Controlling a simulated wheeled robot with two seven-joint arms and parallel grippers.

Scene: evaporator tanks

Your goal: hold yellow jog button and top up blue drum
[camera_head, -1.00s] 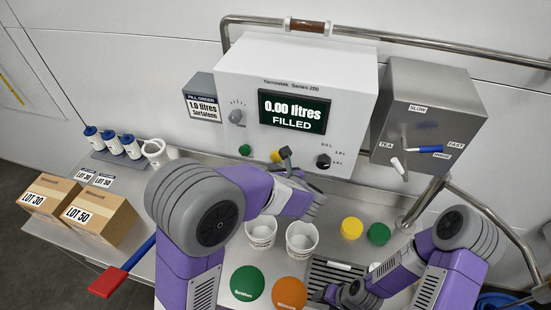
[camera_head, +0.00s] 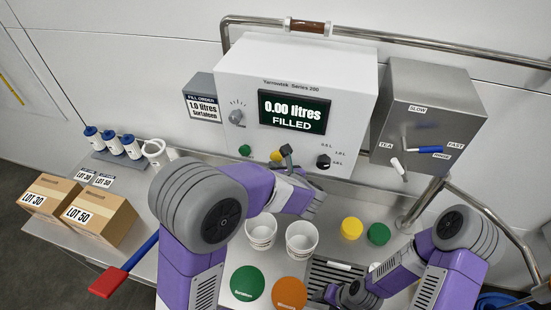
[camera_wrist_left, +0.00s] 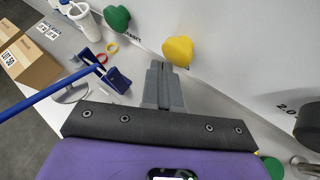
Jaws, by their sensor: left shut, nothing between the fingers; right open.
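The yellow jog button (camera_head: 276,156) is on the white front panel of the filler, between a green button and a black knob. It also shows in the left wrist view (camera_wrist_left: 178,50). My left gripper (camera_head: 286,152) is shut and empty, its fingertips close to the yellow button; in the wrist view the fingers (camera_wrist_left: 162,72) point at the button's lower left side. I cannot tell whether they touch. My right gripper (camera_head: 328,292) is open, low over the bench by the drain grate. A blue drum-like thing (camera_head: 495,301) is cut off at the lower right.
The display (camera_head: 294,112) reads 0.00 litres filled. A green button (camera_head: 245,150) is left of the yellow one. Two white beakers (camera_head: 301,240) stand below my left arm. A grey box with levers (camera_head: 428,115) is at the right. Cartons (camera_head: 100,213) sit at the left.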

